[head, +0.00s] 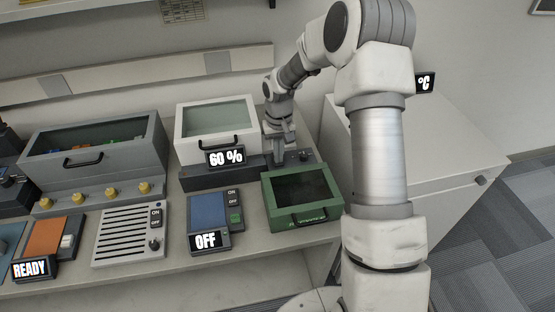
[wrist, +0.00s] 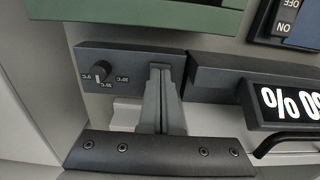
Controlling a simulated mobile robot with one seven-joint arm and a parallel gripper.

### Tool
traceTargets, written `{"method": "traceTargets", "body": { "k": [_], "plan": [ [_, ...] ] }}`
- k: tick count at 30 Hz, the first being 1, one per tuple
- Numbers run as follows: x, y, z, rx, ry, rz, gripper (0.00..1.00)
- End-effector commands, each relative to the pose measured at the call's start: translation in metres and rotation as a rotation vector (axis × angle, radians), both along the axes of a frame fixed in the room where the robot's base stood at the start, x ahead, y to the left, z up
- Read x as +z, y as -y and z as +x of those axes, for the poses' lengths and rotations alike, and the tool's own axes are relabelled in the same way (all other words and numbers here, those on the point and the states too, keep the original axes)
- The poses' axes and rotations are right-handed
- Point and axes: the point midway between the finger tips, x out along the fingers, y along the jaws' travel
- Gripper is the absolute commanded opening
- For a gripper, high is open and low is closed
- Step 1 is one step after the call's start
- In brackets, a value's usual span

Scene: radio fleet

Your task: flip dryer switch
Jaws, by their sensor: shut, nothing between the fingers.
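Two devices show ON/OFF switches, and I cannot tell which is the dryer. One is a white slatted panel (head: 122,238) with a small toggle (head: 154,244) at its right. My gripper (head: 277,158) is at the dark base right of the 60 % display (head: 226,157). In the wrist view its fingers (wrist: 161,72) are shut together and empty, beside a temperature knob (wrist: 101,72).
A green lidded box (head: 300,196) stands in front of my gripper, and a white windowed box (head: 216,128) stands left of it. A grey box (head: 95,150) with yellow knobs and an orange unit (head: 46,238) are farther left. A white cabinet (head: 445,150) is at right.

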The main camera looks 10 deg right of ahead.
Motion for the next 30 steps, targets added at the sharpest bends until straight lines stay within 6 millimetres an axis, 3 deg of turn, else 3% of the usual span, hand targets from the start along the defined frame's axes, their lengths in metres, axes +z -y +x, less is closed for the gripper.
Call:
{"method": "traceTargets", "body": {
  "k": [5, 30],
  "plan": [
    [0.005, 0.000, 0.000, 0.000, 0.000, 0.000, 0.00],
    [0.071, 0.000, 0.000, 0.000, 0.001, 0.000, 0.00]
  ]
}}
